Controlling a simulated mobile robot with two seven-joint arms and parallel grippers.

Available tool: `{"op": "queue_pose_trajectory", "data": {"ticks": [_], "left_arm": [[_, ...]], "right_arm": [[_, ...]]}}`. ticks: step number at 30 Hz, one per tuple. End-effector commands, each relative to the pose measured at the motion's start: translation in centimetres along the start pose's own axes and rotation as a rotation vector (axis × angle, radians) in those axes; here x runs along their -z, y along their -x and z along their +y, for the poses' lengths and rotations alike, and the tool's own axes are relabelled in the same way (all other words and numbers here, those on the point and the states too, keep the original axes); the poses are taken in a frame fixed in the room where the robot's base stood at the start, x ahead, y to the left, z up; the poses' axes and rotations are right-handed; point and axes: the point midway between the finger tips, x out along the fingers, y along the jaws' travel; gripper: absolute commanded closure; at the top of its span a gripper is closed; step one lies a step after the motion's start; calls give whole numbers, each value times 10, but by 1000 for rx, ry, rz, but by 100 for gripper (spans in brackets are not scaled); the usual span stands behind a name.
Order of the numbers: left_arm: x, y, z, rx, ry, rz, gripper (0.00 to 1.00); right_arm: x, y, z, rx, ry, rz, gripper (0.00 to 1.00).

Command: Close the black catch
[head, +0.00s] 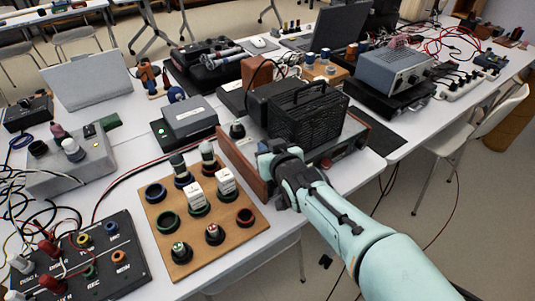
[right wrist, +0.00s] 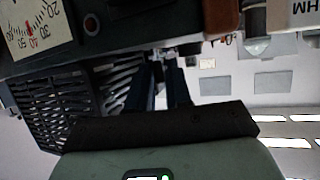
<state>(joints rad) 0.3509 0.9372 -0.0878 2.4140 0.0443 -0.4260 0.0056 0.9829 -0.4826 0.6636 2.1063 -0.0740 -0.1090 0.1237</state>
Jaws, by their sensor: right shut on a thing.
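The black grille-fronted case (head: 305,113) with a carry handle stands on a wooden-sided unit (head: 240,160) at the centre. My right gripper (head: 270,156) reaches in from the lower right to the near left corner of this unit. In the right wrist view its dark fingers (right wrist: 165,88) are together beside the black grille (right wrist: 85,95). They are shut on a small dark part, taken as the black catch, which the fingers and shadow mostly hide. I cannot tell how far the catch is turned. My left gripper is not in view.
A wooden board (head: 182,233) with coloured rings and white-labelled pieces lies just left of my right gripper. A dark box (head: 186,124) sits behind it. A metal instrument (head: 394,70) stands on the right. A dial (right wrist: 35,25) is close in the right wrist view.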

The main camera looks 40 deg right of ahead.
Motion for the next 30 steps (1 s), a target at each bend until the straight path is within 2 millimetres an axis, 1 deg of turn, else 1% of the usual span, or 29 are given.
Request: {"op": "queue_pose_trajectory", "data": {"ticks": [1, 6, 14, 24, 30], "left_arm": [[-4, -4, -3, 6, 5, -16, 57], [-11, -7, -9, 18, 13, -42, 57], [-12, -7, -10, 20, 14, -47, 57], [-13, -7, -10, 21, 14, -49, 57], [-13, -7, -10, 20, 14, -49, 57]], "right_arm": [[-1, 0, 1, -30, -5, -1, 100], [-1, 0, -1, -120, -40, -1, 100], [0, -1, -5, -292, -108, 0, 100], [0, -4, -11, -547, -216, 0, 100], [1, -5, -12, -651, -266, 0, 100]]}}
